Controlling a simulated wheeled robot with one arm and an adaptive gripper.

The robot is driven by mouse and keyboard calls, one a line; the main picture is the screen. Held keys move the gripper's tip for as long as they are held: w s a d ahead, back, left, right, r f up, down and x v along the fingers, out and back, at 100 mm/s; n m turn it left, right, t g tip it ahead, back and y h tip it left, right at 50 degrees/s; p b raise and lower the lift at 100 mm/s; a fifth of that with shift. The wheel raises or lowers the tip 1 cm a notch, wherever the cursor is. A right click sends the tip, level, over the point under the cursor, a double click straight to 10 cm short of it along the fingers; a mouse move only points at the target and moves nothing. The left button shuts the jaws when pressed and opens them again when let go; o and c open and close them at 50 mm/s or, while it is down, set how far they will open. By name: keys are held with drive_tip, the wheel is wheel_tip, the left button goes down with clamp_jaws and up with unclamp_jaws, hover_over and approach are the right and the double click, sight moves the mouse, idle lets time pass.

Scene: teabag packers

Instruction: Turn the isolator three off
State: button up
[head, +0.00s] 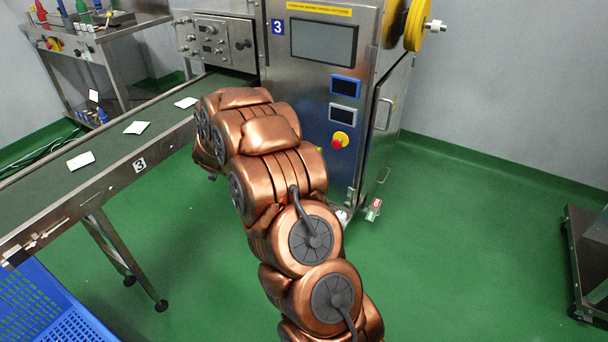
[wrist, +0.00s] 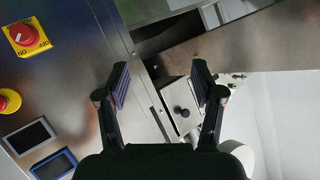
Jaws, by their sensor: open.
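In the wrist view a red rotary isolator knob (wrist: 22,34) sits on a yellow plate marked ON and OFF, on the steel front of the machine. The lettering appears upside down, and I cannot tell for sure which mark the knob points to. My gripper (wrist: 162,80) is open and empty, right of the isolator and apart from it. In the head view the machine (head: 285,95) carries a blue number 3 label (head: 277,26).
A red stop button on a yellow base (head: 338,141) sits below two small screens (head: 344,86); it also shows in the wrist view (wrist: 8,101). A conveyor (head: 110,150) with several white packets runs left. A blue crate (head: 45,305) stands front left.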

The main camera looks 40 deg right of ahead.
drive_tip(key=s+d+f+m+g+h+b, duration=0.3)
drive_tip(key=s+d+f+h+b, duration=0.2)
drive_tip(key=d+f, duration=0.45)
drive_tip(key=s+d+f+m+g+h+b, duration=0.25)
drive_tip(key=s+d+f+h+b, duration=0.2)
drive_tip(key=d+f, duration=0.5)
drive_tip(key=b+x, duration=0.3)
drive_tip(key=x, duration=0.5)
drive_tip(key=shift+r, duration=0.2)
drive_tip(key=shift+d, duration=0.1)
drive_tip(key=c, duration=1.1)
